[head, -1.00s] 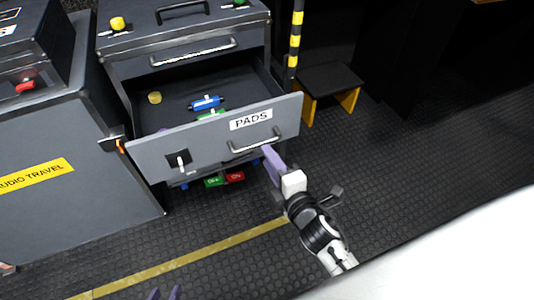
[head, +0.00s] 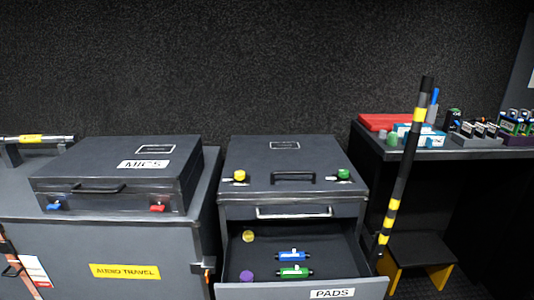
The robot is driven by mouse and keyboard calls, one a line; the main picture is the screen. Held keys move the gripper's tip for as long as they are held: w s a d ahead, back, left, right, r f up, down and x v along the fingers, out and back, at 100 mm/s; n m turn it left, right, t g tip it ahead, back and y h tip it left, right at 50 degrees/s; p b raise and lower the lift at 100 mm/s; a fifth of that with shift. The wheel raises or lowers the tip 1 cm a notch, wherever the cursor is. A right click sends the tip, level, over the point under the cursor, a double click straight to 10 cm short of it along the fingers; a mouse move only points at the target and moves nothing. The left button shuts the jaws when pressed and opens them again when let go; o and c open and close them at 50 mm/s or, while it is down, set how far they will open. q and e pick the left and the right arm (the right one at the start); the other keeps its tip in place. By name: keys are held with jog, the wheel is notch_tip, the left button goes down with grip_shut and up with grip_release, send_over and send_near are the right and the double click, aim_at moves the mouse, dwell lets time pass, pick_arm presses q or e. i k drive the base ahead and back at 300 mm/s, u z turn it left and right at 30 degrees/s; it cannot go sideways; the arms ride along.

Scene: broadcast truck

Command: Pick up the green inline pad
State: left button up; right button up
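The green inline pad (head: 294,272) lies in the open drawer labelled PADS (head: 250,292), near the drawer's front. A blue inline pad (head: 293,256) lies just behind it, apart from it. The drawer is pulled out from a dark grey cabinet, and its front panel is cut off by the lower edge of the head view. Neither of my grippers shows in the head view now.
A yellow round piece (head: 248,236) and a purple one (head: 246,276) also lie in the drawer. A MICS case (head: 125,172) stands at left. A striped pole (head: 405,165) and a small step stool (head: 420,250) stand right of the drawer.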

aim_at(303, 273)
jog(key=u, duration=0.3)
jog(key=k, duration=0.4)
jog(key=u, duration=0.95)
jog(key=k, duration=0.85)
jog(key=u, duration=0.4)
jog(key=i, duration=1.65)
jog(key=z, duration=1.65)
jog(key=i, duration=0.75)
jog(key=z, duration=0.95)
